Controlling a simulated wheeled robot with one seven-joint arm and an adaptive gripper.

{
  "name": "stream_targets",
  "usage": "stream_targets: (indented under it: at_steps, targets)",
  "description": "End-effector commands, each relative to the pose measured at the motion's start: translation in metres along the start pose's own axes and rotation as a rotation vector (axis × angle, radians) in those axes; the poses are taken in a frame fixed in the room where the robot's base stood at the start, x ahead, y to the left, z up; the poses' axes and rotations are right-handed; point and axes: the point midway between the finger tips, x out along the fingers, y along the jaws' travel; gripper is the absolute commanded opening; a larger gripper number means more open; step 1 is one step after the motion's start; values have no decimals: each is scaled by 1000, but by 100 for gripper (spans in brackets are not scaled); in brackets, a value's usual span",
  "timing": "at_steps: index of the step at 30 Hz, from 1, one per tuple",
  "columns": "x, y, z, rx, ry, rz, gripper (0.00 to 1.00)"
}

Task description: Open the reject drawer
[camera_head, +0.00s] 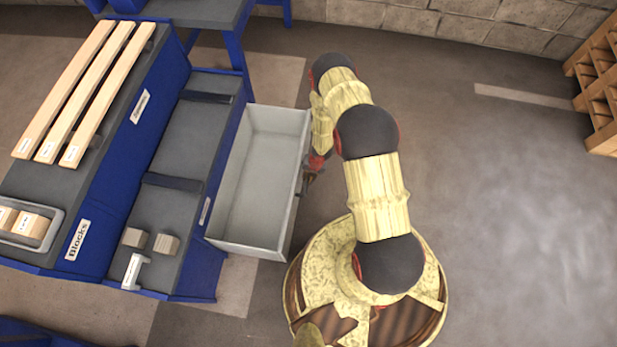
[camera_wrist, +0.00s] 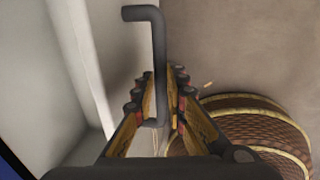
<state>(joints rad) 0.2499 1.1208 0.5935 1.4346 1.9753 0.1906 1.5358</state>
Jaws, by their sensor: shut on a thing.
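The reject drawer (camera_head: 258,190) is a light grey, empty box standing well out from the right side of the blue bench. Its front panel faces my arm. In the wrist view the drawer's pale wall (camera_wrist: 75,60) fills the left. A dark bar handle (camera_wrist: 158,60) runs down between the fingers of my gripper (camera_wrist: 160,125). My gripper is shut on the handle. In the head view my gripper (camera_head: 314,172) is at the middle of the drawer front, partly hidden by my arm.
The blue bench holds pale wooden planks (camera_head: 85,90), a tray of blocks (camera_head: 32,222), two loose blocks (camera_head: 150,241) and a white bracket-like part (camera_head: 133,270). A wooden pallet stack (camera_head: 600,90) stands at the far right. The floor right of my arm is clear.

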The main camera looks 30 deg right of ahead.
Motion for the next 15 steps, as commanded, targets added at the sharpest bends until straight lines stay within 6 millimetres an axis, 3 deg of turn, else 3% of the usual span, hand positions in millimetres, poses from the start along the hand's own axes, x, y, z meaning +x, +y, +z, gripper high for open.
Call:
stream_targets:
  at_steps: [8, 9, 15]
  targets:
    - [0, 0, 0, 0, 0, 0, 0]
    - [0, 0, 0, 0, 0, 0, 15]
    - [0, 0, 0, 0, 0, 0, 26]
